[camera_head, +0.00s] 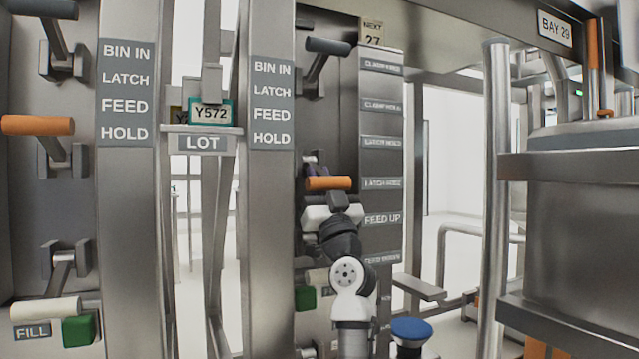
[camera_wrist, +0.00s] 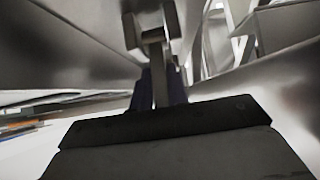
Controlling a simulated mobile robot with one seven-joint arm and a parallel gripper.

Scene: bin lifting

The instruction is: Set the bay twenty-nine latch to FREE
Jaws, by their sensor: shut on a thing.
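An orange-handled lever (camera_head: 328,183) stands out from the right-hand panel in the head view, at about the height of the "LATCH" name plates. The lever arm runs up to a grey pivot bracket (camera_wrist: 153,25). The orange grip cannot be made out in the wrist view. The "BAY 29" sign (camera_head: 555,28) hangs at the upper right.
A dark-handled lever (camera_head: 328,47) is above, and a green block (camera_head: 305,298) below. A label column (camera_head: 381,220) stands close on the right. The left panel has another orange-handled lever (camera_head: 38,125). A large grey bin (camera_head: 570,220) is at the right.

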